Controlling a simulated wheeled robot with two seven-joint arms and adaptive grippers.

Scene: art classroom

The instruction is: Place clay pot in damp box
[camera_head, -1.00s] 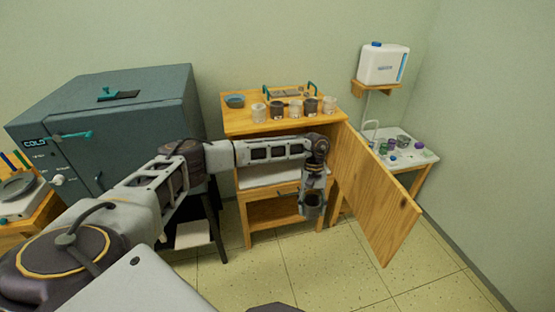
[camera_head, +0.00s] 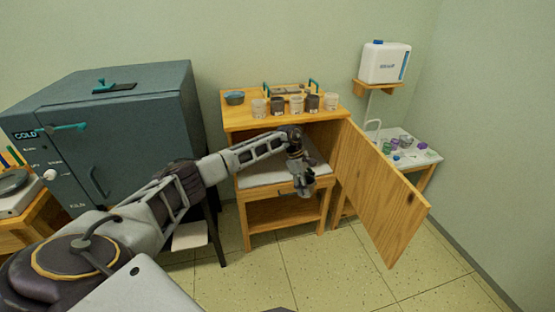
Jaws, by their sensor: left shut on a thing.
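The damp box appears to be the wooden cabinet (camera_head: 238,117) in the middle, its door (camera_head: 382,190) swung wide open to the right. A pale shelf (camera_head: 262,177) shows inside its opening. My left gripper (camera_head: 304,185) points down at the front of the opening, above the shelf's front edge or just before it; I cannot tell which. It is shut on a small, dark clay pot (camera_head: 305,189), mostly hidden by the fingers. My right gripper is not in view.
A teal-grey kiln (camera_head: 110,130) stands close on the left. A small table (camera_head: 425,157) with jars and a white canister (camera_head: 385,62) are on the right. The floor in front is clear.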

